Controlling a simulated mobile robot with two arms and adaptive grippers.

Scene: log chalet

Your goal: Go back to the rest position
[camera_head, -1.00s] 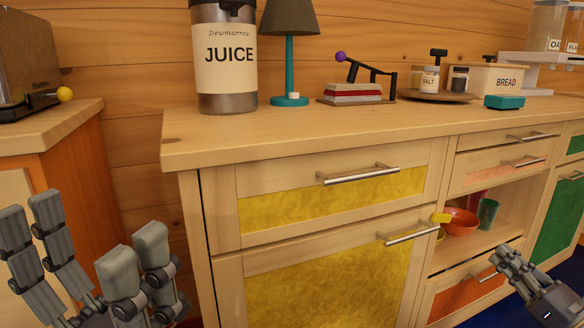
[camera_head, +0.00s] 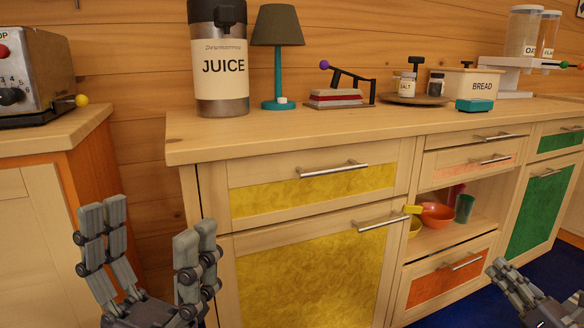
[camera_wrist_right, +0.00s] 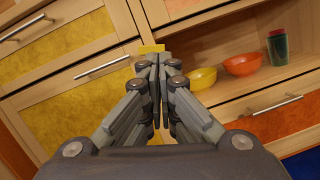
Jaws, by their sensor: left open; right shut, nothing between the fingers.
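My left gripper (camera_head: 150,250) is at the lower left in the head view, its fingers spread wide with nothing between them. It is in front of the gap between the two cabinets. My right gripper (camera_head: 500,275) is at the lower right edge of the head view, in front of the orange drawer. In the right wrist view its fingers (camera_wrist_right: 158,62) are together and hold nothing. They point toward the yellow cabinet front and the open shelf, apart from both.
The counter (camera_head: 300,128) carries a juice dispenser (camera_head: 222,60), a teal lamp (camera_head: 277,60) and a bread box (camera_head: 476,81). Bowls (camera_head: 437,214) and a green cup (camera_head: 464,208) stand on the open shelf. A toaster (camera_head: 35,65) is at left. Blue floor (camera_head: 470,310) shows at lower right.

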